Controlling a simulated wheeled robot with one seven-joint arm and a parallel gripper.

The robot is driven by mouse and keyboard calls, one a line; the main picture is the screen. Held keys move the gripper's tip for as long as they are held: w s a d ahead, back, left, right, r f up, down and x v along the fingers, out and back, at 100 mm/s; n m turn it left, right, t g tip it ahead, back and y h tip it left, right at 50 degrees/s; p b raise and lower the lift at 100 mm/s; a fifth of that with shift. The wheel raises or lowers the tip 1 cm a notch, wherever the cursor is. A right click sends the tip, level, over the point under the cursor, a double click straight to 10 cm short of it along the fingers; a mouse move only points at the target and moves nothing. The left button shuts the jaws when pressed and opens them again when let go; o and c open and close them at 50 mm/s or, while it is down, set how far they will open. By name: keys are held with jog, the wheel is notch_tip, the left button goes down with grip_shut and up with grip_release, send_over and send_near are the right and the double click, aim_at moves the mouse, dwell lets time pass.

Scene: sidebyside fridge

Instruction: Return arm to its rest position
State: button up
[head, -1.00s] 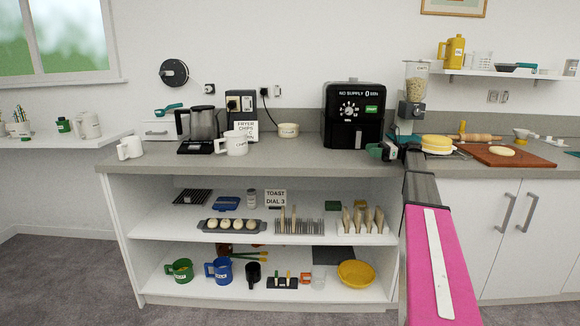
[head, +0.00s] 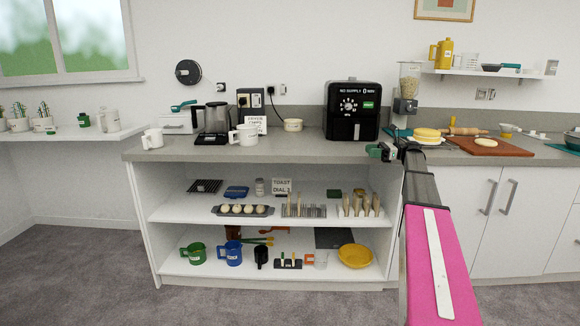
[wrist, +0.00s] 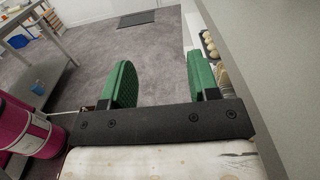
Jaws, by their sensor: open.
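My arm is pink and reaches forward on the right of the head view. My gripper (head: 378,152) is at its far end, in front of the counter edge by the black air fryer (head: 351,111). In the wrist view my gripper (wrist: 161,85) shows two green fingers spread apart with nothing between them. Grey carpet shows beyond the fingers. The counter's side runs close along the right of the wrist view.
The counter (head: 290,148) holds a coffee maker (head: 212,121), white mugs and, at right, a chopping board (head: 487,147). Shelves below hold an egg tray (head: 243,211), coloured mugs and a yellow bowl (head: 355,256). The carpet (head: 80,270) at left is clear.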

jog(key=s+a+f+n+h, duration=0.25)
jog(key=s+a+f, duration=0.25)
jog(key=f, duration=0.3)
jog(key=s+a+f+n+h, duration=0.1)
jog(key=s+a+f+h, duration=0.3)
jog(key=f, duration=0.5)
jog(key=s+a+f+n+h, duration=0.2)
jog(key=s+a+f, duration=0.4)
jog(key=f, duration=0.2)
jog(key=s+f+n+h, duration=0.4)
jog(key=s+f+n, duration=0.2)
jog(key=s, duration=0.3)
jog(key=s+f+n+h, duration=0.5)
jog(key=s+f+n, duration=0.2)
jog(key=s, duration=0.3)
jog(key=shift+s+a+f, duration=0.25)
jog(key=shift+a+f, duration=0.05)
jog(key=shift+f, duration=0.05)
jog(key=shift+g+h, duration=0.25)
jog(key=shift+g, duration=0.05)
